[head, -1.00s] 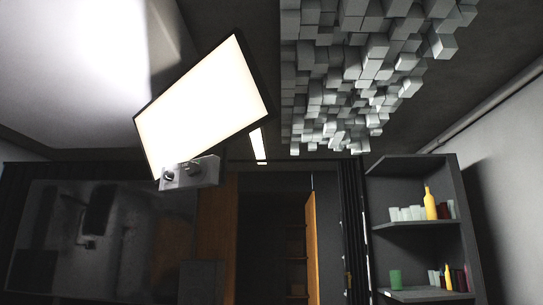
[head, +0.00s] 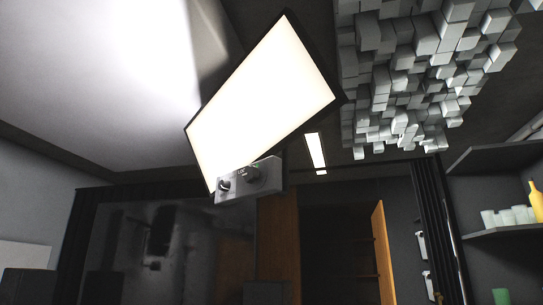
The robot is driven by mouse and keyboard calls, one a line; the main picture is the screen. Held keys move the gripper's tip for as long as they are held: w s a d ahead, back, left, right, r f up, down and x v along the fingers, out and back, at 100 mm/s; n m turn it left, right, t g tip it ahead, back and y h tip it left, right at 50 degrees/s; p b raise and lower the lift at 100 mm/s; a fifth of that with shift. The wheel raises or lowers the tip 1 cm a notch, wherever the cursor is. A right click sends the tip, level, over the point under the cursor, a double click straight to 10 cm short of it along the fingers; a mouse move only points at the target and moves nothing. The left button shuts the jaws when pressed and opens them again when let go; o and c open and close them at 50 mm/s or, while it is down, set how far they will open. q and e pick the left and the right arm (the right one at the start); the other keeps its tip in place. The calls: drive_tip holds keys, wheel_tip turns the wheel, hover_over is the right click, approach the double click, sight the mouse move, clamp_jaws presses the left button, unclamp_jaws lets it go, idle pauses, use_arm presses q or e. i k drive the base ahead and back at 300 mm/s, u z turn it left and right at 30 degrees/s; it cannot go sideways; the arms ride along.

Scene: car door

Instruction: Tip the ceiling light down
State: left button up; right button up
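The ceiling light (head: 262,95) is a large, bright rectangular panel with a dark frame, seen from below in the upper middle of the head view. It hangs tilted, with its upper right corner highest in the picture. A grey box with round knobs (head: 249,181) sits at its lower edge. Neither of my grippers shows in the head view, so their state and their distance from the light cannot be seen.
Grey block panels (head: 415,75) cover the ceiling at the upper right. A smaller lit strip (head: 315,150) is beyond the light. A shelf (head: 492,232) with cups and a yellow bottle (head: 536,200) stands at the right. An orange-brown door (head: 381,250) stands at the back.

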sight(283, 87)
drive_tip(key=z, duration=0.65)
drive_tip(key=i, duration=2.7)
drive_tip(key=u, duration=1.25)
